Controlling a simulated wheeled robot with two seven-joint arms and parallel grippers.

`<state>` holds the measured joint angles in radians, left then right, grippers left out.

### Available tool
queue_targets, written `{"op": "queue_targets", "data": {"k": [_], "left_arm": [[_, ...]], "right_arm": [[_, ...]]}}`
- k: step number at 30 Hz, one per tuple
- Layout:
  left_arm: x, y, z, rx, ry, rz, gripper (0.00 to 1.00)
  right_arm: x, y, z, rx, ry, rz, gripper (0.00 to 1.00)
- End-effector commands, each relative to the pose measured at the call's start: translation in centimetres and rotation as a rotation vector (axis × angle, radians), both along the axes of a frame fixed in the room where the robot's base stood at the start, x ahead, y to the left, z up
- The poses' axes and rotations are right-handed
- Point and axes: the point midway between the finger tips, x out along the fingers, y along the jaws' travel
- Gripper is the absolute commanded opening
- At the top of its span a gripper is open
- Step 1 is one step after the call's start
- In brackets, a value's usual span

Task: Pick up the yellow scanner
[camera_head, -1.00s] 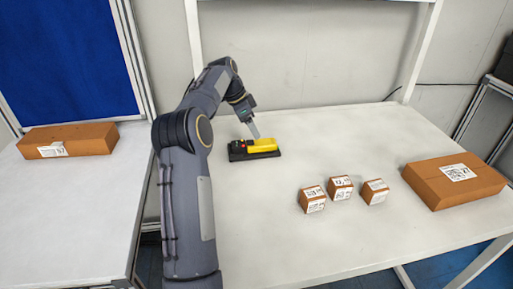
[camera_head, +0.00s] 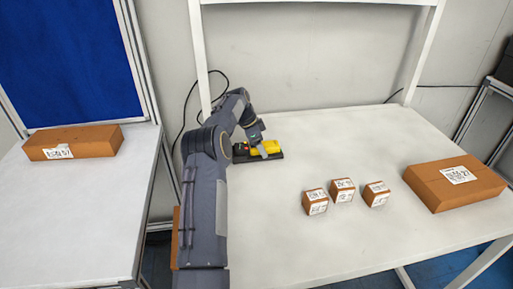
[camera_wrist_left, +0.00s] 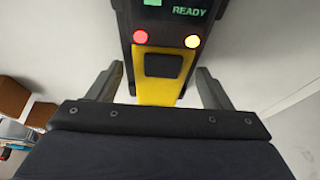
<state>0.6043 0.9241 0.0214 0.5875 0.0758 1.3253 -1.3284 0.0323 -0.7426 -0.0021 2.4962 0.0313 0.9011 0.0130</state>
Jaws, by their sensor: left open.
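The yellow scanner (camera_head: 267,146) lies on its black base (camera_head: 243,158) toward the back left of the white table. In the left wrist view the scanner (camera_wrist_left: 157,88) shows a black button, a red and a yellow light, and a green READY display. My left gripper (camera_head: 262,153) is at the scanner, its arm covering part of it. In the left wrist view my left gripper (camera_wrist_left: 160,88) is open, with one finger on each side of the yellow handle and gaps between. My right gripper is not in view.
Several small brown boxes stand on the table, including a middle one (camera_head: 342,190). A large box (camera_head: 454,182) lies at the right, and another box (camera_head: 72,142) is on the left table (camera_head: 60,215). The front middle of the white table (camera_head: 300,250) is clear.

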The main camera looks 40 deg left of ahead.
Motion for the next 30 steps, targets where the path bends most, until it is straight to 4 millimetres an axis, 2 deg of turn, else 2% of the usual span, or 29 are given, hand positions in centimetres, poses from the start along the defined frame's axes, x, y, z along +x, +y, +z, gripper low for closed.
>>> {"op": "queue_targets", "data": {"k": [4, 5, 17, 26, 30], "left_arm": [[0.0, 0.0, 0.0, 0.000, 0.000, 0.000, 0.73], [0.0, 0.0, 0.0, 0.000, 0.000, 0.000, 0.70], [0.0, 0.0, 0.0, 0.000, 0.000, 0.000, 0.18], [0.0, 0.0, 0.3, 0.001, -0.002, 0.000, 0.17], [0.1, 0.0, 1.0, 0.002, -0.004, 0.000, 0.17]], "right_arm": [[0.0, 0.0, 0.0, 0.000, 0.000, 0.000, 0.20], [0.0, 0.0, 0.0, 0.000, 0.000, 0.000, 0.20], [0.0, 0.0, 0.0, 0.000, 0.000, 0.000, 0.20], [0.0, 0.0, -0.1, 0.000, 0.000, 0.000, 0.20], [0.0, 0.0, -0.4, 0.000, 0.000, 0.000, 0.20]]}}
